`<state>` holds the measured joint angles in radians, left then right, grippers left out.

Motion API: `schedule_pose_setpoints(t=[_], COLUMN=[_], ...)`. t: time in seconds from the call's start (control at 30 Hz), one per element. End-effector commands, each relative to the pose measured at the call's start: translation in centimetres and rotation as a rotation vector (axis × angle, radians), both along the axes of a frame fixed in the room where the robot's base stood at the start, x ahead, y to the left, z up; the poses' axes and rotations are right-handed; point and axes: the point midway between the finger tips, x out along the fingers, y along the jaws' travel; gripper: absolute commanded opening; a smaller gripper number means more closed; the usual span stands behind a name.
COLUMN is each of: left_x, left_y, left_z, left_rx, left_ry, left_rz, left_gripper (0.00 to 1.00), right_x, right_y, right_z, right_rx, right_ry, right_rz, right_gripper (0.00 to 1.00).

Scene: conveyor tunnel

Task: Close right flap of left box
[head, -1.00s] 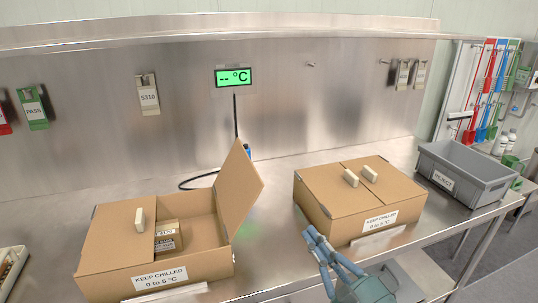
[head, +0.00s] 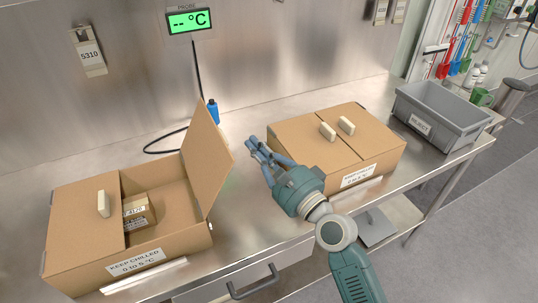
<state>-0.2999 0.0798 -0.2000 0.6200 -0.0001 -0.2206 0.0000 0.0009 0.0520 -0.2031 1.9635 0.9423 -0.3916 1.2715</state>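The left box (head: 175,243) is an open cardboard carton with a "KEEP CHILLED" label on its front. Its left flap (head: 85,222) lies closed, with a pale handle block on it. Its right flap (head: 206,158) stands up, leaning slightly outward to the right. A small labelled carton (head: 139,212) sits inside, partly under the left flap. My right gripper (head: 257,148) is between the two boxes, to the right of the raised flap and apart from it. Its fingers point up and left, and I cannot tell how far apart they are. My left gripper is not in view.
The right box (head: 309,141) stands shut with two pale blocks on top, close to my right gripper. A grey crate (head: 436,116) is at the far right. A blue-capped probe or bottle (head: 212,111) and black cable lie behind the raised flap. A drawer handle (head: 254,283) juts out at the front.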

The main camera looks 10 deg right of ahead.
Motion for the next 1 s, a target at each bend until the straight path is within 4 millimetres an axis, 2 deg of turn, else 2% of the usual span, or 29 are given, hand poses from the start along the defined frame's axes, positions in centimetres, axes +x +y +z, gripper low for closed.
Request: schedule_pose_setpoints(t=[0.03, 0.1, 0.3, 0.77, 1.0], left_x=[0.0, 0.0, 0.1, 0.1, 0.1], left_y=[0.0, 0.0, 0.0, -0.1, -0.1], left_z=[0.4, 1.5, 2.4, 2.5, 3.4], left_rx=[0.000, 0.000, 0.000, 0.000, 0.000], left_ry=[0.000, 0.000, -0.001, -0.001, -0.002], left_rz=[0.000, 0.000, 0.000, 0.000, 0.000], left_gripper=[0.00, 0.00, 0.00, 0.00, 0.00], right_x=[0.9, 0.3, -0.3, -0.4, 0.1], right_y=[0.6, 1.6, 3.3, 3.7, 3.9], right_z=[0.4, 1.3, 2.0, 2.1, 2.9], right_rx=[0.001, 0.005, 0.002, -0.001, -0.038], right_ry=[0.000, 0.003, 0.002, 0.001, -0.012], right_rz=[0.002, 0.003, 0.001, 0.000, 0.000], right_gripper=[0.00, 0.00, 0.00, 0.00, 0.00])
